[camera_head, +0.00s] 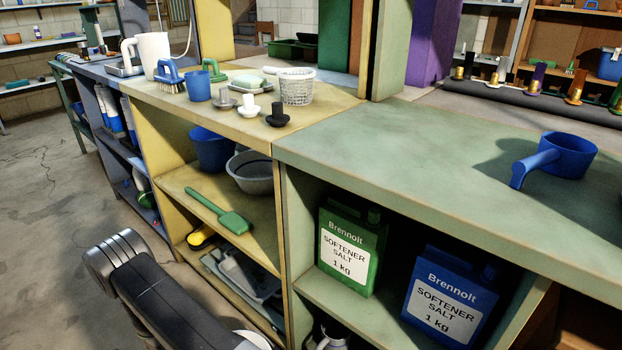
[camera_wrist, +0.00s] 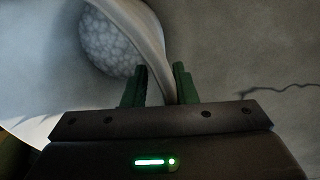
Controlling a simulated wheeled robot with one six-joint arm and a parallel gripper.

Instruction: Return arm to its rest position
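My arm (camera_head: 160,290) reaches in at the lower left of the head view, over the floor beside the shelves. My gripper (camera_wrist: 161,72) is out of sight in the head view. In the wrist view its two green fingers stand apart with a gap between them. A pale curved rim shows in and above that gap.
A green counter (camera_head: 400,160) holds a blue dipper (camera_head: 566,155). Green (camera_head: 350,245) and blue (camera_head: 445,300) salt containers stand on the shelf below. The yellow counter (camera_head: 225,120) holds brushes, a cup and a basket. Bare floor (camera_head: 50,200) lies at left.

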